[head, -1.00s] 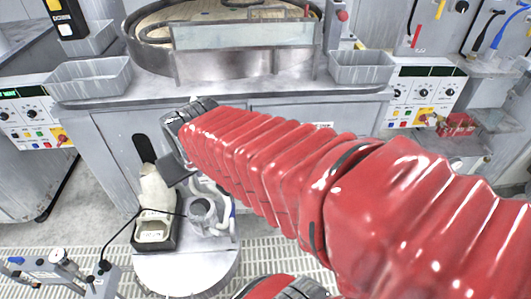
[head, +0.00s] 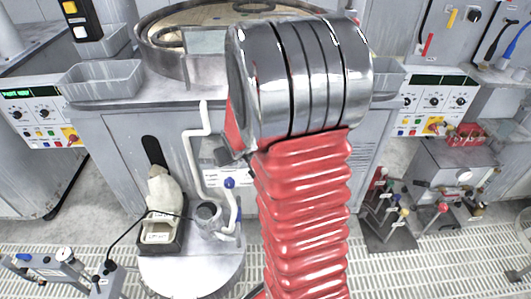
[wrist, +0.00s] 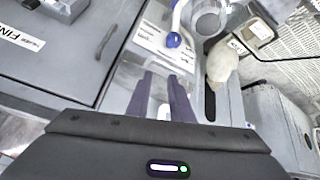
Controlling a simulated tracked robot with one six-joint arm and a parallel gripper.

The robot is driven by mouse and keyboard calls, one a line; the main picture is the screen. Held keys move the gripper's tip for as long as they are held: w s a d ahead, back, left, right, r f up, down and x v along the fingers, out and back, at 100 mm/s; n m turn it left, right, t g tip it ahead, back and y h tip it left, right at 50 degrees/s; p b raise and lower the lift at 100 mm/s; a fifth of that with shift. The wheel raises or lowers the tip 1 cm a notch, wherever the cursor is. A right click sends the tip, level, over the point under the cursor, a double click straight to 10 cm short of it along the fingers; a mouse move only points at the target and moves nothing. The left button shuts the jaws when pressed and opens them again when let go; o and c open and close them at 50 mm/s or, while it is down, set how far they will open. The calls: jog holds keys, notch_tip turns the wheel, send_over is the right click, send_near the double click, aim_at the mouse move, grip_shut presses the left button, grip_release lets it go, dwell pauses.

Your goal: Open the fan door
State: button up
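A grey cabinet door (wrist: 50,62) fills the left of the wrist view. It is closed, with a dark curved handle (wrist: 107,40) and a white label (wrist: 20,37); a word on it starts with "FIN". I cannot read a fan label, so I cannot tell whether this is the fan door. My gripper (wrist: 160,78) shows its two fingers apart in the wrist view, with nothing clearly held between them. The fingers are right of the door handle and apart from it. In the head view my red arm hides the gripper and much of the cabinet front.
A white bent pipe with a blue knob (head: 229,183) stands before the cabinet. A pale bottle (head: 163,190) is left of it. A round platen basin (head: 160,60) tops the bench. A lever unit (head: 392,210) stands at right. Grated floor (head: 440,255) lies in front.

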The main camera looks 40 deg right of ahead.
jog(key=s+d+f+m+t+h, duration=0.1)
jog(key=d+f, duration=0.5)
jog(key=f, duration=0.4)
jog(key=s+d+f+m+t+h, duration=0.1)
jog(key=s+d+f, duration=0.1)
jog(key=d+f, duration=0.55)
jog(key=s+d+f+t, duration=0.15)
jog(key=d+f, duration=0.35)
jog(key=f, duration=0.7)
notch_tip(320, 180, up, 6)
jog(key=w+d+t+h, duration=0.1)
jog(key=t+h, duration=0.2)
jog(key=t, duration=0.3)
jog(key=shift+h, duration=0.3)
jog(key=shift+w, duration=0.15)
jog(key=x, duration=1.3)
jog(key=shift+w+d, duration=0.1)
jog(key=shift+w, duration=0.2)
jog(key=shift+c, duration=0.7)
